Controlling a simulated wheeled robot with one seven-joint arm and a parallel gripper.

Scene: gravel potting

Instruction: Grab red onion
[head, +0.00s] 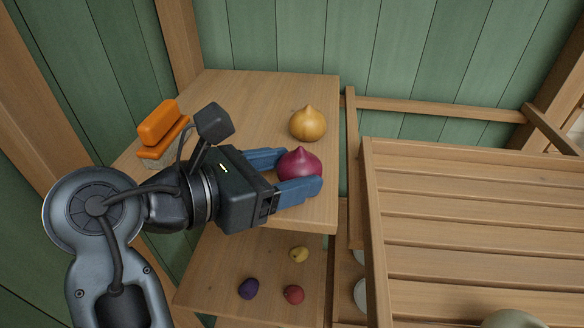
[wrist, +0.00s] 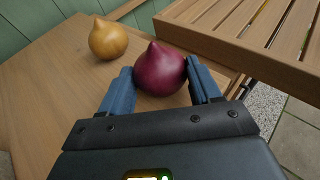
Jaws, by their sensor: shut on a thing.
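A red onion (head: 300,163), deep purple-red with a pointed top, is at the right part of the upper wooden shelf (head: 250,88) in the head view. It also shows in the wrist view (wrist: 160,70), upright between the two blue fingers. My gripper (head: 292,172) is shut on the red onion, with one finger on each side of it. In the wrist view my gripper (wrist: 162,84) touches it on both sides. I cannot tell whether the onion is lifted off the shelf.
A yellow onion (head: 308,124) stands just behind, near the shelf's right edge. An orange brush (head: 162,132) lies at the left. A slatted wooden table (head: 470,220) stands right.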

